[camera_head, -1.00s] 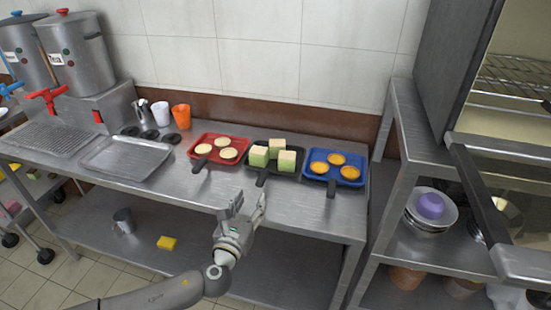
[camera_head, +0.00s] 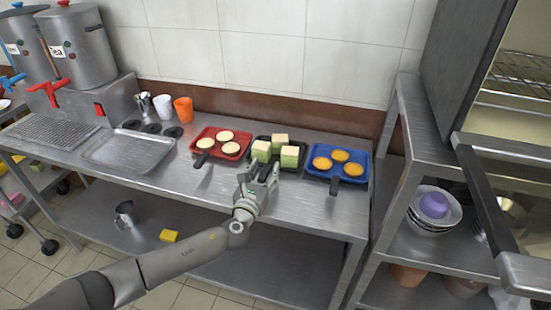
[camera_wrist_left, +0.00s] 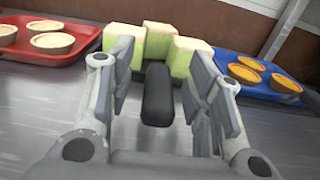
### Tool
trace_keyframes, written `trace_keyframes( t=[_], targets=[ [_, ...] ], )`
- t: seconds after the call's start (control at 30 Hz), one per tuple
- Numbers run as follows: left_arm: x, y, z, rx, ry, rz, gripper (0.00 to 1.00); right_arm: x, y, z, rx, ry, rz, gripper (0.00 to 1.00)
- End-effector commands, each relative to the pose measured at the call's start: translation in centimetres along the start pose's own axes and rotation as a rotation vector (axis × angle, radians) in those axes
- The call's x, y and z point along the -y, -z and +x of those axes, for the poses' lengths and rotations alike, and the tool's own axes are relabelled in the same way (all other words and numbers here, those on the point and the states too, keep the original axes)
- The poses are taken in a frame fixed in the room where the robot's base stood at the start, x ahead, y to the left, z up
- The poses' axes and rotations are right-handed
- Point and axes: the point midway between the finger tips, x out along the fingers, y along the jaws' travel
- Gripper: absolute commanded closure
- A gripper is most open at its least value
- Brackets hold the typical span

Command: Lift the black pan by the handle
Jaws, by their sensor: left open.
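The black pan (camera_head: 299,165) lies on the steel counter between a red pan and a blue pan. It holds several green-and-cream cubes (camera_head: 281,140). My left gripper (camera_head: 261,176) is open at the near side of the black pan, over its handle. In the left wrist view the black handle (camera_wrist_left: 157,95) stands between the two open fingers (camera_wrist_left: 160,85), with a gap on either side. The cubes (camera_wrist_left: 157,45) rise just behind it, and most of the pan's tray is hidden by the fingers and cubes. My right gripper is not in view.
The red pan (camera_head: 242,153) with pale tarts is close on the left. The blue pan (camera_head: 362,160) with orange tarts is close on the right. Cups (camera_head: 183,110), an empty steel tray (camera_head: 128,152) and drink dispensers (camera_head: 75,45) stand further left. A shelf unit (camera_head: 415,150) stands right.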

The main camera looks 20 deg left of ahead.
Motion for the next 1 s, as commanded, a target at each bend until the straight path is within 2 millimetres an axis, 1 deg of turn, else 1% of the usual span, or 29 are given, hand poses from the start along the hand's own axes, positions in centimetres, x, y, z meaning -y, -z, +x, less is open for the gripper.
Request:
trace_keyframes(
  t=[0.03,0.1,0.2,0.47,0.8,0.83,1.0],
  targets=[
    [0.0,0.0,0.7,0.0,0.0,0.0,0.54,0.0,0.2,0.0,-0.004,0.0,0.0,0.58],
    [0.0,0.0,1.3,0.0,-0.001,0.001,0.54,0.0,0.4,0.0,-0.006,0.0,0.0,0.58],
    [0.0,0.1,1.8,-0.001,-0.001,0.001,0.54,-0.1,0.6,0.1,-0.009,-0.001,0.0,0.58],
    [0.0,0.0,1.9,-0.001,0.0,0.0,0.54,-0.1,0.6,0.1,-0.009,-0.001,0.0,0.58],
    [0.0,0.1,1.9,-0.001,0.0,0.0,0.97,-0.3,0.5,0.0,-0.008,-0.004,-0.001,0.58],
    [0.0,0.1,1.9,-0.001,0.0,0.0,1.0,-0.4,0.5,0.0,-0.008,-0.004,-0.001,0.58],
    [0.0,0.1,1.9,-0.001,0.0,0.0,1.0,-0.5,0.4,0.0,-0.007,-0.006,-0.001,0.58]
  ],
)
